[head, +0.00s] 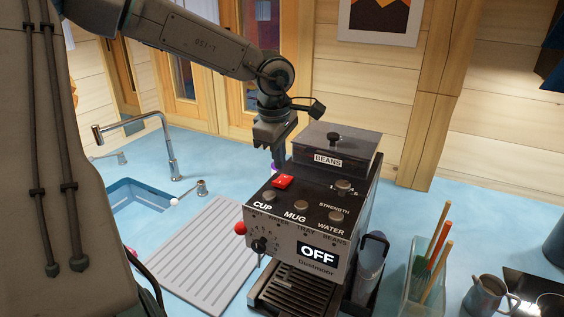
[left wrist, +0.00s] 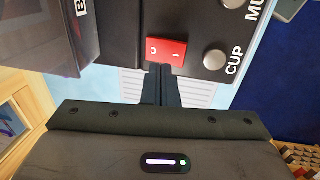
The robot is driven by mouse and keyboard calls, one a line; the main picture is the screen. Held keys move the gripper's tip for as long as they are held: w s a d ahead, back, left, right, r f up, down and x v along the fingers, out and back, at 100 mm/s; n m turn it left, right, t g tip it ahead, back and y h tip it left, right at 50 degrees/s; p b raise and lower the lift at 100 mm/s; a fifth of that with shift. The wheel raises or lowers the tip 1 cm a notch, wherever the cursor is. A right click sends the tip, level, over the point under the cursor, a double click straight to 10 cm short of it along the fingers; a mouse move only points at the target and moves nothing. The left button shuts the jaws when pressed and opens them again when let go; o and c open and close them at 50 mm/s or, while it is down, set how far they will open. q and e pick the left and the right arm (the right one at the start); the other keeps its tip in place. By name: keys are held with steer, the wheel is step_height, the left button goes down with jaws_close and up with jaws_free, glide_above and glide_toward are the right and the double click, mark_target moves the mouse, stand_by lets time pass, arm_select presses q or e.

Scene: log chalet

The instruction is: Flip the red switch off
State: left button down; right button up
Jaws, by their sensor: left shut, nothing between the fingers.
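The red switch (head: 282,181) is on the top panel of a coffee machine (head: 310,215), near its back left edge. In the left wrist view the red rocker switch (left wrist: 166,51) shows just beyond the fingertips. The machine's display (head: 317,253) reads OFF. My left gripper (head: 279,163) is shut and empty, pointing down just behind the switch. In the left wrist view its closed fingers (left wrist: 160,75) end close to the switch; I cannot tell whether they touch it. My right gripper is not in view.
A bean hopper (head: 337,147) rises right of the gripper. Silver buttons (head: 301,207) sit in front of the switch. A sink (head: 140,200) and ribbed drainboard (head: 205,250) lie left. A utensil holder (head: 428,275) and mug (head: 487,295) stand right.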

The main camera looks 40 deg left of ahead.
mark_target(284, 177)
arm_select(q)
step_height(284, 177, up, 11)
steer(key=w+b, duration=0.1)
steer(key=b, duration=0.2)
steer(key=shift+w+r, duration=0.15)
steer(key=shift+w, duration=0.25)
steer(key=shift+a, duration=0.1)
